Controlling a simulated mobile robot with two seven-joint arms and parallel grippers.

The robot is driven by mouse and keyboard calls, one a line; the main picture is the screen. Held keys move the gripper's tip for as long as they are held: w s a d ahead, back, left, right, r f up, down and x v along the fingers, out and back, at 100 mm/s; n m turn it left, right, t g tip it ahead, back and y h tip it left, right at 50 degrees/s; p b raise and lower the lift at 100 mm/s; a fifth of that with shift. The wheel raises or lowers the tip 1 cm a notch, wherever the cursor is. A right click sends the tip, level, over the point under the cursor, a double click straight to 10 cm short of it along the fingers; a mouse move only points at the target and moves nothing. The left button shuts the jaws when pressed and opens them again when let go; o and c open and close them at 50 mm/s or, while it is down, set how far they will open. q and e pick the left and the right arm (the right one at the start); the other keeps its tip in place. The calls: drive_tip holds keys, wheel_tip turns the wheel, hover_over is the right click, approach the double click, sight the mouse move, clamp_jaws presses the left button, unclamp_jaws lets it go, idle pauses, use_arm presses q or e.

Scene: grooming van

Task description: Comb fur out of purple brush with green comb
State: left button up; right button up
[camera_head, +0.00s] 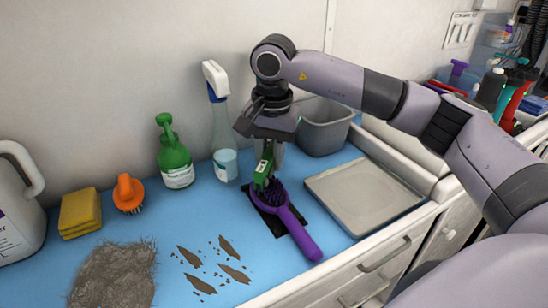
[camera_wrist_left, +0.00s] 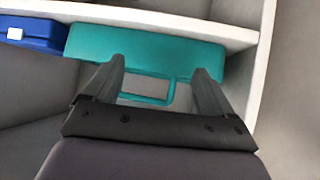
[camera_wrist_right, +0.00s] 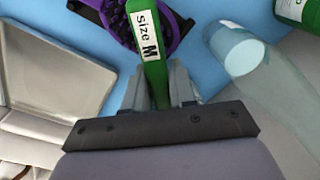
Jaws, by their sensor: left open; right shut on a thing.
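The purple brush (camera_head: 299,235) lies on a dark mat (camera_head: 283,222) on the blue counter, its bristle head toward the wall and its handle toward the front edge. My right gripper (camera_head: 266,158) is above the brush head, shut on the green comb (camera_head: 263,172). In the right wrist view the comb (camera_wrist_right: 150,55) bears a "size M" label and reaches over the brush head (camera_wrist_right: 118,22); contact with the bristles is hard to tell. My left gripper (camera_wrist_left: 158,88) is open and empty, away from the counter, in front of a shelf with a teal case (camera_wrist_left: 195,55).
A spray bottle (camera_head: 223,140), green pump bottle (camera_head: 174,160), orange brush (camera_head: 128,194) and yellow sponges (camera_head: 80,212) stand along the wall. A grey bin (camera_head: 322,130) and grey tray (camera_head: 360,195) are to the right. Loose fur (camera_head: 115,275) and brown clumps lie front left.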

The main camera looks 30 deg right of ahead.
drive_tip(key=shift+r, duration=0.1)
drive_tip(key=shift+s+r+p, duration=0.2)
drive_tip(key=shift+r+p, duration=1.95)
drive_tip(key=shift+r, duration=0.8)
drive_tip(key=shift+s+r+p, duration=0.1)
drive_tip(key=shift+r+p, duration=1.1)
drive_tip(key=shift+r, duration=0.35)
drive_tip(key=shift+f, duration=0.1)
